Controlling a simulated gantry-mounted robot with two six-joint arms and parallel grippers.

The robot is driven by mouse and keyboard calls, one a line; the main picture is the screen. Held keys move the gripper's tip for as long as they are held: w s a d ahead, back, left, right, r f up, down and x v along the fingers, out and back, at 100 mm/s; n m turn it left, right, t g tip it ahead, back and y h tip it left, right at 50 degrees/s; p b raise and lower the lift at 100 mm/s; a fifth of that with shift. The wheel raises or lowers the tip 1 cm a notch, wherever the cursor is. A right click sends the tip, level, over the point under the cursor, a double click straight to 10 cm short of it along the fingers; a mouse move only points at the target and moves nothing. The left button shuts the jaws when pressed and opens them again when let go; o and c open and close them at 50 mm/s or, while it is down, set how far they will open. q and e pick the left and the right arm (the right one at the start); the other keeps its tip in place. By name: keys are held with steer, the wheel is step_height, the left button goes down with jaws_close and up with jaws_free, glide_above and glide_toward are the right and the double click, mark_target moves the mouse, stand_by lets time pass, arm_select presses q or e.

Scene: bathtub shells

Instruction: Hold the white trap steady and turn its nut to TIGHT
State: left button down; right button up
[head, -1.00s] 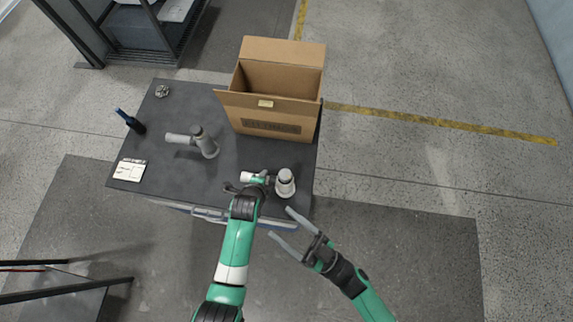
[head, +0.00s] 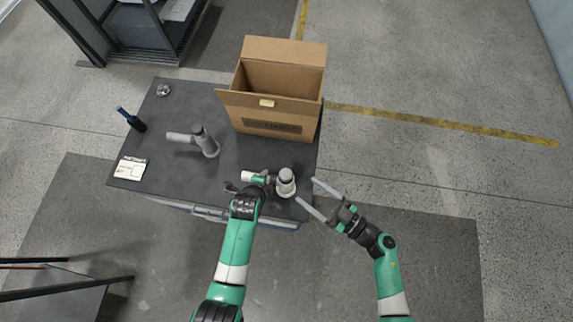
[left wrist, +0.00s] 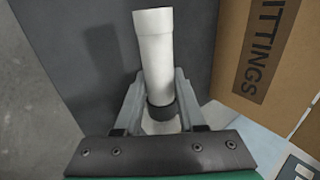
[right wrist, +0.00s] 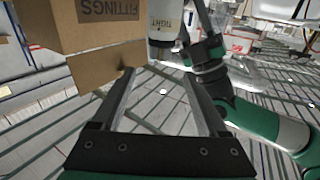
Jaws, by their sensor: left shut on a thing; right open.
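The white trap (head: 286,186) stands near the right front corner of the dark table, its white pipe pointing left. My left gripper (head: 262,178) is shut on the trap. The left wrist view shows the white pipe (left wrist: 154,55) upright between its fingers, above a dark collar (left wrist: 161,112). The right wrist view shows a pale cylindrical part of the trap with the word TIGHT (right wrist: 164,24), just beyond the fingertips. Which part is the nut is hard to tell. My right gripper (head: 306,190) is open and empty, its fingertips right of the trap, apart from it.
An open cardboard box (head: 270,112) stands behind the trap on the table (head: 165,105). A grey trap (head: 200,142) lies left of it. A dark blue bottle (head: 131,121), a white card (head: 130,169) and a small metal part (head: 163,90) are farther left. Floor right of the table is clear.

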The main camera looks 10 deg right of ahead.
mark_target(287, 175)
steer(key=x, duration=0.9)
steer(key=shift+w+a, duration=0.1)
steer(key=shift+w, duration=0.05)
jaws_close()
